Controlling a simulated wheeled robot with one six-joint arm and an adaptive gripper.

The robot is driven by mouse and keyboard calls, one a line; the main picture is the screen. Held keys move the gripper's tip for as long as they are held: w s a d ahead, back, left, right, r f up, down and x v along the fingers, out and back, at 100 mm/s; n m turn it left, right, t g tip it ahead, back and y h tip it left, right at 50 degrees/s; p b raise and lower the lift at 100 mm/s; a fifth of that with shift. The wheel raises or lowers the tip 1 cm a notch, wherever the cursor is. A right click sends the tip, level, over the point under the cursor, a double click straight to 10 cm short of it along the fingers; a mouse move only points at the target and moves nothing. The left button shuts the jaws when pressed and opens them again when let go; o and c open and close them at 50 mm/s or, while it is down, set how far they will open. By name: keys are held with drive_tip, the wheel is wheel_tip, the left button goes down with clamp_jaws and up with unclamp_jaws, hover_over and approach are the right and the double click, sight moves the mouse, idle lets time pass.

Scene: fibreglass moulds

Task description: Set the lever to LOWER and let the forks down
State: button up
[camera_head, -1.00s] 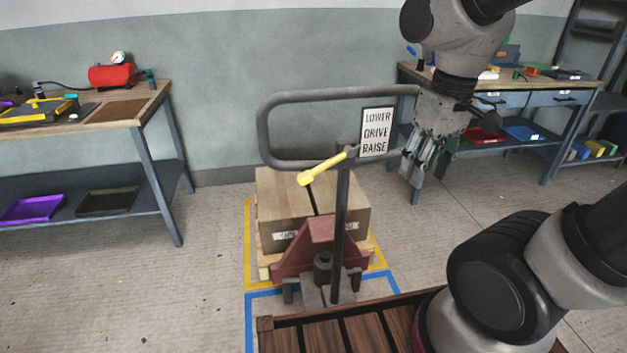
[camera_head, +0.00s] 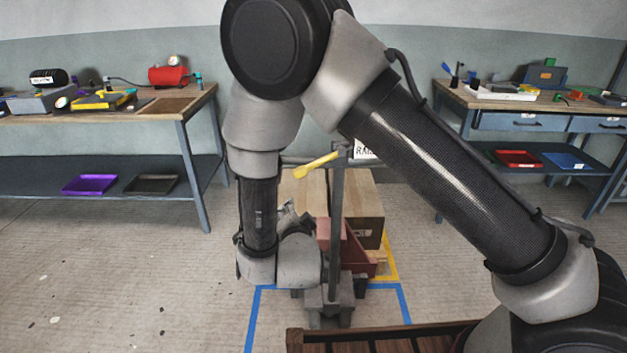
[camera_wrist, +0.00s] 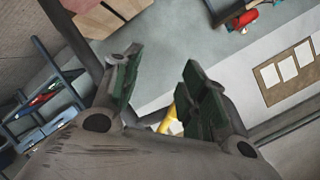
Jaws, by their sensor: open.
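The yellow lever (camera_head: 316,165) sticks out left and slightly down from the top of the dark post (camera_head: 337,220) of the pallet truck. The truck's red body (camera_head: 345,245) stands low, with a cardboard box (camera_head: 362,205) behind it. The sign (camera_head: 366,150) is mostly hidden by my arm; only part of its bottom word shows. My gripper is open and empty, its fingers (camera_wrist: 160,88) spread in the wrist view. There a bit of the yellow lever (camera_wrist: 168,120) shows in the gap between the fingers. In the head view my wrist is left of the post, below the lever.
A workbench (camera_head: 130,117) with a red tank stands at the left, and another bench (camera_head: 510,102) with drawers at the right. A slatted wooden deck (camera_head: 310,338) is at the front. Blue tape (camera_head: 252,320) marks the floor, which is clear at left.

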sight(301, 174)
wheel_tip(301, 174, up, 7)
drive_tip(key=d+m+t+h, duration=0.2)
drive_tip(key=m+t, duration=0.1)
drive_tip(key=t, duration=0.1)
drive_tip(key=w, duration=0.8)
drive_tip(key=shift+w+d+r, duration=0.1)
drive_tip(key=shift+w+r, duration=0.05)
drive_tip(key=shift+w, duration=0.1)
clamp_jaws()
